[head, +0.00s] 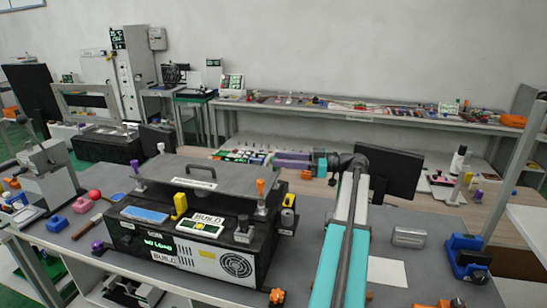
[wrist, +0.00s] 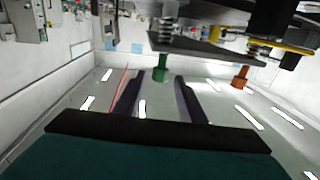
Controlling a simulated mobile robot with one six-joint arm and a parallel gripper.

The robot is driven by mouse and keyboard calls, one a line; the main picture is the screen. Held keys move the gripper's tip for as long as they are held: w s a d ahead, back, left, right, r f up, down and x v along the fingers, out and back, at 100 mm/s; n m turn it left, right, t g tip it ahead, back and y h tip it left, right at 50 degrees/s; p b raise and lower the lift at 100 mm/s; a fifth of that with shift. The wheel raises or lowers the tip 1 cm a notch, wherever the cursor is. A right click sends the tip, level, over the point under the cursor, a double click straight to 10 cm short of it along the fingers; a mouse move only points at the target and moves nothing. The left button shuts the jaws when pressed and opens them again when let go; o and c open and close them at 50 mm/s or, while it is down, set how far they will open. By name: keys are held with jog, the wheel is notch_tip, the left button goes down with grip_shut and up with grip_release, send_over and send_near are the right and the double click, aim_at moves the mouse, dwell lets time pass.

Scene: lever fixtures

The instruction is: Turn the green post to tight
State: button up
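The green post (wrist: 160,72) hangs into the wrist view from the dark plate (wrist: 205,48), with a spring at its base. It appears between the tips of my gripper (wrist: 158,79). The two dark fingers are apart, with nothing visibly clamped; I cannot tell how far the post reaches between them. In the head view my gripper (head: 280,158) comes in from the right at the far edge of the grey plate (head: 205,174) on the black machine. A pale post (head: 268,159) stands there by the fingertips; its colour is unclear.
An orange post (head: 260,187) stands at the plate's near right corner; the wrist view shows it too (wrist: 240,76). A white post (head: 161,148) and a yellow part (head: 180,204) are on the machine. A dark monitor (head: 390,173) stands behind my arm.

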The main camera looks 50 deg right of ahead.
jog(key=shift+p+x, duration=0.35)
jog(key=shift+x, duration=1.15)
jog(key=shift+c, duration=0.4)
grip_shut()
